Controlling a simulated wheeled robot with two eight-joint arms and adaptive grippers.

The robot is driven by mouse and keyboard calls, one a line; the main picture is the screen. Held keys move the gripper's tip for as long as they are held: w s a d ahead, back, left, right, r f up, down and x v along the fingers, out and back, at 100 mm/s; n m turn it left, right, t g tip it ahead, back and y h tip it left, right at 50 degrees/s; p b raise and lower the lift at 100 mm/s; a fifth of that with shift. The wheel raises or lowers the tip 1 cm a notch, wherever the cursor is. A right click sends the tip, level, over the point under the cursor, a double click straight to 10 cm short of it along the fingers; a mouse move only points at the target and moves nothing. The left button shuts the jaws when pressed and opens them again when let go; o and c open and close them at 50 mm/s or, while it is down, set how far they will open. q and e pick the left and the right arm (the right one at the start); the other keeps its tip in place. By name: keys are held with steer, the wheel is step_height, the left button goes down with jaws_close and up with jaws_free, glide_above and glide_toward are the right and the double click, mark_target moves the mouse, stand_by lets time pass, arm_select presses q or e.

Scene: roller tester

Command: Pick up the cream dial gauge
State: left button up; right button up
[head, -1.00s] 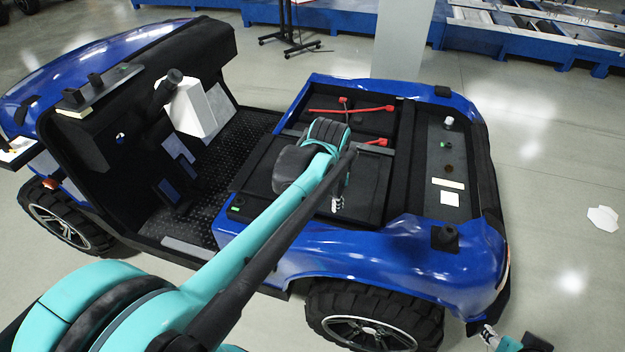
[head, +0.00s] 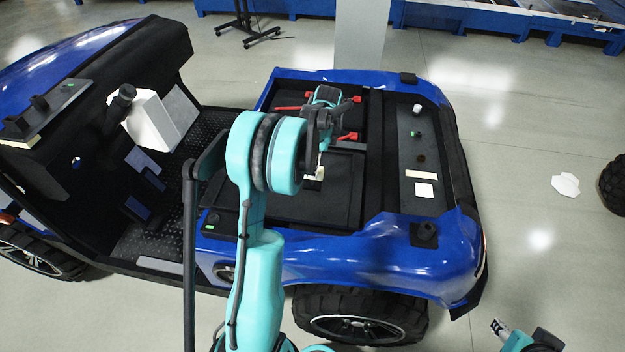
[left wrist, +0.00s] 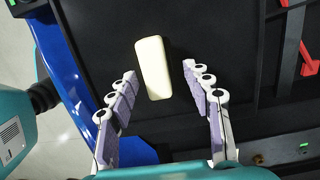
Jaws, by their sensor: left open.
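The cream dial gauge (left wrist: 153,67) is a small rounded cream block lying on the black deck of the blue vehicle. In the left wrist view it lies between and slightly beyond the open fingertips of my left gripper (left wrist: 160,76), with gaps on both sides. In the head view the left gripper (head: 320,164) points down over the deck, and a small cream patch of the gauge (head: 313,184) shows at its tips. My right gripper (head: 497,326) is at the lower right, away from the vehicle, its opening too small to judge.
Red handles (head: 349,136) lie on the deck behind my left gripper. A grey side panel (head: 423,145) carries small knobs, a cream strip (head: 421,175) and a white card (head: 424,190). A white box (head: 152,122) stands in the cab. Floor to the right is mostly clear.

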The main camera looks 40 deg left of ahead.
arm_select(q)
steer(key=f, duration=0.1)
steer(key=f+b, duration=0.1)
steer(key=f, duration=0.2)
steer(key=shift+s+a, duration=0.35)
steer(key=shift+s, duration=0.05)
steer(key=shift+r, duration=0.15)
jaws_close()
steer(key=shift+r, duration=0.1)
